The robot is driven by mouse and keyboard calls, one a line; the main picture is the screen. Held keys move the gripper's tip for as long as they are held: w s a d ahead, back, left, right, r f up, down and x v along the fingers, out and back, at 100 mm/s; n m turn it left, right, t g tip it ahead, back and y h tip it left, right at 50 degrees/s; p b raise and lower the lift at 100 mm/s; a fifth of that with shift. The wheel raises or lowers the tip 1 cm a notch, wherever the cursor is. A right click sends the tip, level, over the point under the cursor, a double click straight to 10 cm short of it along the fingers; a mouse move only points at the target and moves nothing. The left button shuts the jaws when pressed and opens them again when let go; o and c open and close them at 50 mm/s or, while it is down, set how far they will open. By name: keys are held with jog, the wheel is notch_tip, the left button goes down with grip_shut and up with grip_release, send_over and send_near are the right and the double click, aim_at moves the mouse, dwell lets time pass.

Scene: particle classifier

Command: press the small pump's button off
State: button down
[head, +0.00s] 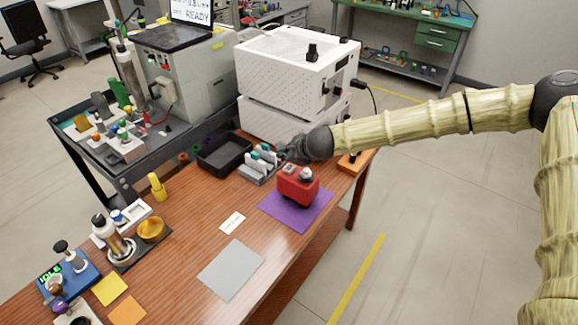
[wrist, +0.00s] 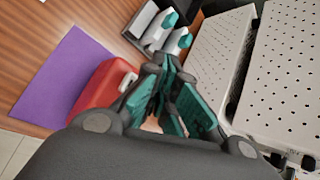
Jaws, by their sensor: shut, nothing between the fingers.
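The small pump (head: 298,187) is a red block with a pale top part and a grey knob, standing on a purple mat (head: 287,213) on the wooden table. In the wrist view the red pump (wrist: 102,88) is left of my gripper, partly hidden behind it, and its button cannot be made out. My gripper (head: 286,155) is just behind the pump, near the grey rack. In the wrist view my gripper (wrist: 165,85) has its teal-padded fingers together with nothing between them. I cannot tell whether it touches the pump.
A grey rack with teal-topped tools (head: 259,165) stands beside my gripper, and a black tray (head: 224,152) lies left of it. White perforated boxes (head: 296,68) stand behind. An orange block (head: 351,162) is at right. The table front holds a flat grey sheet (head: 231,269).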

aim_at(287, 169)
jog(key=shift+r+p, duration=1.1)
jog(key=shift+r, duration=0.8)
